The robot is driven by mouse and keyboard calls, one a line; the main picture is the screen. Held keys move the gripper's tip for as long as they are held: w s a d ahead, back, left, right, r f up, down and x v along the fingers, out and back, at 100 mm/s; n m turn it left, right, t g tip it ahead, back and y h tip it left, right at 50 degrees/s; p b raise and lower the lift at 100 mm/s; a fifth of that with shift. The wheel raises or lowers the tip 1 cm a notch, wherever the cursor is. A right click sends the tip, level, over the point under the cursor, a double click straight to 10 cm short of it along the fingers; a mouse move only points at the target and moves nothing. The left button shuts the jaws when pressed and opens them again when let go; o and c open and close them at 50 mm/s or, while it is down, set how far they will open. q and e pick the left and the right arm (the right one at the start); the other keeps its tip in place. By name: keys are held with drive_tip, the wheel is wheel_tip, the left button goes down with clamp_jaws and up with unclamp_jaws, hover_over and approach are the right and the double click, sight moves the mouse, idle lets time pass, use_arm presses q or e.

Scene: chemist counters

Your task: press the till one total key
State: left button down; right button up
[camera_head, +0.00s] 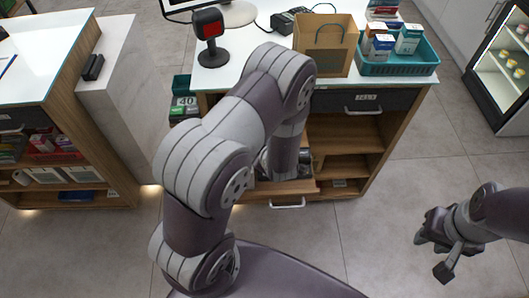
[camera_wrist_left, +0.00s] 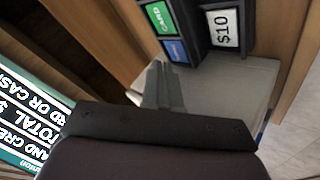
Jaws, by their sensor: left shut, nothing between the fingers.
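I cannot make out a total key. A green panel (camera_wrist_left: 20,118) at the lower left carries the words TOTAL and CARD OR CASH, partly cut off. My left gripper (camera_wrist_left: 163,86) is shut and empty, its fingertips just below the blue key in the picture; whether they touch anything is unclear. My right gripper (camera_head: 424,237) hangs over bare floor.
A white-topped counter holds a paper bag (camera_head: 325,45), a teal basket (camera_head: 398,65) of boxes and a red scanner (camera_head: 209,38).

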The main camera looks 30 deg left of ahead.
use_arm(q)
wheel_tip(320, 180, up, 5)
drive_tip(key=p, duration=0.3)
drive_tip(key=shift+f, duration=0.25)
idle(0.4)
drive_tip(key=s+d+f+m+g+h, duration=0.1)
drive_tip(key=d+m, duration=0.1)
drive_tip(key=s+d+f+m+g+h, duration=0.1)
drive_tip(key=s+m, duration=0.1)
drive_tip(key=shift+s+d+f+h, duration=0.15)
drive_tip(key=shift+d+f+h, duration=0.15)
drive_tip(key=shift+d+f, duration=0.1)
drive_tip(key=s+d+r+m+g+h, duration=0.1)
drive_tip(key=s+d+r+m, duration=0.1)
drive_tip(key=s+r+m, duration=0.2)
drive_tip(key=s+d+r+m+g+h, duration=0.2)
drive_tip(key=s+r+m, duration=0.3)
drive_tip(key=r+m, duration=0.5)
wheel_tip(320, 180, up, 4)
drive_tip(key=shift+s+f+g+h, duration=0.2)
drive_tip(key=shift+f+g+h, duration=0.05)
drive_tip(key=shift+g+h, duration=0.05)
